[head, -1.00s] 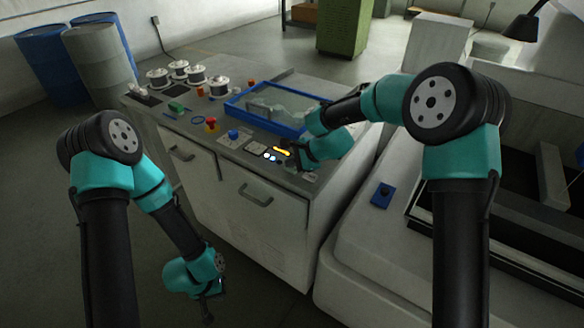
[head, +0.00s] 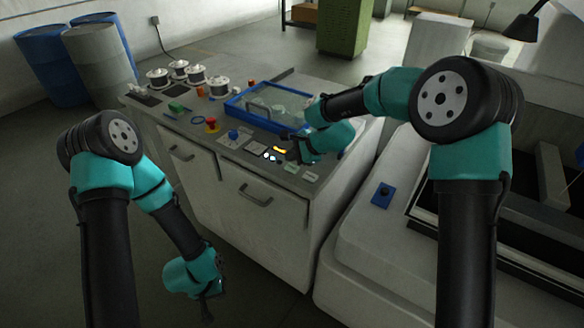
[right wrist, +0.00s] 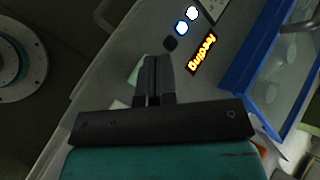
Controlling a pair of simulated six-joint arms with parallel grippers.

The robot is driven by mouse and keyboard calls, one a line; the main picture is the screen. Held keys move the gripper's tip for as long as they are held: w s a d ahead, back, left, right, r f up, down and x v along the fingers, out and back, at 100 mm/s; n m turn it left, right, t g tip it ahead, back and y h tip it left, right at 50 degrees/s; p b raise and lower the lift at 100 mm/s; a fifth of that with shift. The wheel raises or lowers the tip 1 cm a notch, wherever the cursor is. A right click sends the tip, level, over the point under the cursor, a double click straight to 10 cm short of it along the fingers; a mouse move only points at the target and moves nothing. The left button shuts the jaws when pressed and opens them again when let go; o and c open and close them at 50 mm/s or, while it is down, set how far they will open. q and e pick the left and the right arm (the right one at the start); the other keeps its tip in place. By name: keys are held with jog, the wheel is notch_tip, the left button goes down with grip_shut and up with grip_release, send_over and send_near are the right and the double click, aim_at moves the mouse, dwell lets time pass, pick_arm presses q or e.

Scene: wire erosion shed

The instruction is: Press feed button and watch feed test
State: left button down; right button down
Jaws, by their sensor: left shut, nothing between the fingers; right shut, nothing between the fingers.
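A small display (head: 279,150) glows yellow on the grey cabinet's top panel. In the right wrist view the display (right wrist: 201,54) reads "feeding", turned round. Beside it run two white-blue lit buttons (right wrist: 186,21) and a dark square button (right wrist: 170,43). Which one is the feed button I cannot tell. My right gripper (head: 293,152) is shut and empty, close by the display; in the right wrist view its fingertips (right wrist: 156,60) lie near the dark button, with no clear contact. My left gripper (head: 207,312) is shut and empty, low in front of the cabinet.
A blue-rimmed tray (head: 237,111) lies behind the panel. A red emergency knob (head: 211,123), a blue knob (head: 233,134) and several wire spools (head: 219,84) stand to the left on the cabinet top (head: 185,123). A large pale machine (head: 352,240) stands at right.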

aim_at(292, 169)
jog(key=shift+r, duration=2)
